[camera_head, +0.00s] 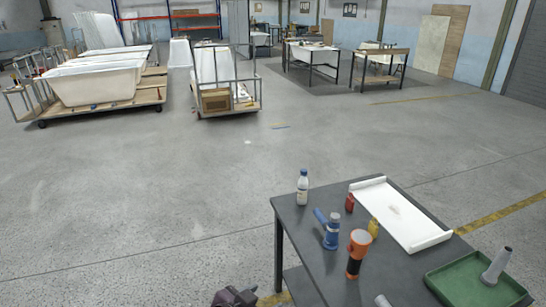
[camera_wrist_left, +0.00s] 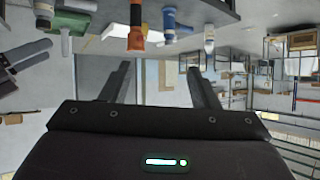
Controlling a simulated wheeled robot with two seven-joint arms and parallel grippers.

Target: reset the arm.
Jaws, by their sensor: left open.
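My left gripper (camera_wrist_left: 160,75) is open and empty in the left wrist view, its two dark fingers well apart. In the head view part of a dark gripper, which looks like my left one (camera_head: 236,297), shows at the bottom edge, left of the dark table (camera_head: 315,215). Nothing touches its fingers. At the left of the wrist view a dark pronged shape looks like my right gripper (camera_wrist_left: 25,62); its jaw opening is unclear. It does not show in the head view. The wrist picture appears upside down.
Tub carts (camera_head: 105,105) stand far back left. The floor left of the table is clear.

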